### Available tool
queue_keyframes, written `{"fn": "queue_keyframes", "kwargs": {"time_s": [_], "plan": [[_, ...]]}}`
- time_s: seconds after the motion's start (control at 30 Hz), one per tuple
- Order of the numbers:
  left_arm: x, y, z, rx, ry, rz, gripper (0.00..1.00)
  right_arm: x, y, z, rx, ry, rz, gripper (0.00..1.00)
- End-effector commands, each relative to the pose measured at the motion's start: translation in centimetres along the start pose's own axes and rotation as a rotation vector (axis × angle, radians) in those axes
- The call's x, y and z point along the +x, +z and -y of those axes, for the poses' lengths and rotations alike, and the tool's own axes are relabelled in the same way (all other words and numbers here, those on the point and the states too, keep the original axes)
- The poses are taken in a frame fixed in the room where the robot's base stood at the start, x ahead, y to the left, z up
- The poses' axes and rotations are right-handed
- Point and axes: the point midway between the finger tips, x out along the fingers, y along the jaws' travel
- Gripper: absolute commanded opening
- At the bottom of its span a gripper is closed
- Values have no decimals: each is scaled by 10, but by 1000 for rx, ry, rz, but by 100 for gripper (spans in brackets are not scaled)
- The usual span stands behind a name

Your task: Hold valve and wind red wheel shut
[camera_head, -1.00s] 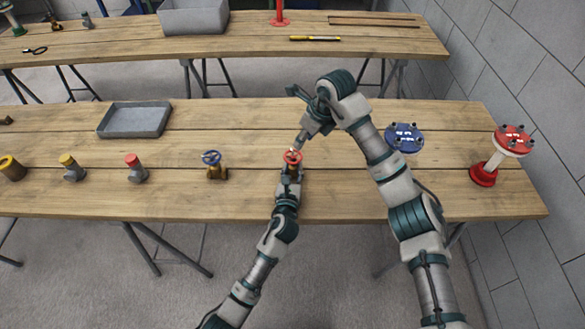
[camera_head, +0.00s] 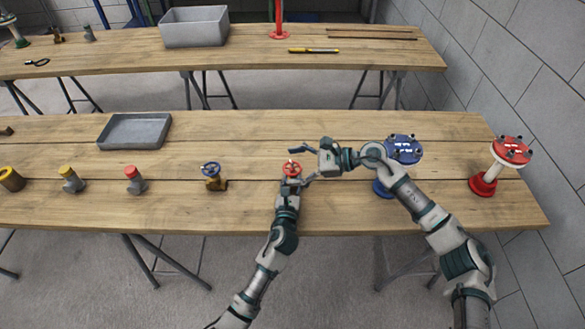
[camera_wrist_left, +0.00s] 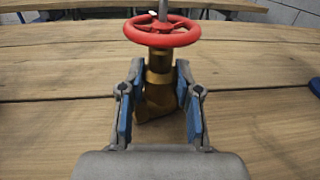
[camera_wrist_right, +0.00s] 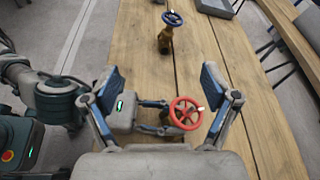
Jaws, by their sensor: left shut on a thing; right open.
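The brass valve with the red wheel (camera_head: 292,168) stands upright on the near bench. In the left wrist view the red wheel (camera_wrist_left: 162,31) sits above the brass body (camera_wrist_left: 158,85). My left gripper (camera_head: 290,184) is shut on the valve body, its blue pads (camera_wrist_left: 160,98) on either side below the wheel. My right gripper (camera_head: 305,163) is open and empty, to the right of and around the wheel's level. In the right wrist view the red wheel (camera_wrist_right: 186,112) shows between the spread fingers of the right gripper (camera_wrist_right: 164,84), apart from them.
A blue-wheel valve (camera_head: 212,175) stands left of the red one. A blue flanged pipe (camera_head: 402,148) and a red flanged pipe (camera_head: 511,152) stand at right, the blue one close to my right arm. A grey tray (camera_head: 135,130) lies at back left.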

Motion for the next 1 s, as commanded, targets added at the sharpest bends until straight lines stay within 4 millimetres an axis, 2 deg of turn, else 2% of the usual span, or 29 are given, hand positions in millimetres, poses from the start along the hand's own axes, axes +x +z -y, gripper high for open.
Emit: {"fn": "queue_keyframes", "kwargs": {"time_s": [0.1,0.2,0.4,0.53,0.67,1.0], "plan": [[0,0,1,0,-1,-1,0,-15,-21,-9,46,-112,162,86],[0,0,1,0,-1,-1,0,-29,-45,-11,134,-230,242,86],[0,0,0,0,-2,-1,0,-52,-97,-15,292,-418,262,86],[0,-1,0,0,-2,-1,0,-58,-116,-17,345,-473,247,86],[0,-1,0,-1,-2,-1,0,-51,-119,-12,359,-488,244,86],[0,-1,0,-1,-1,-1,0,8,-108,22,357,-486,245,86]]}}
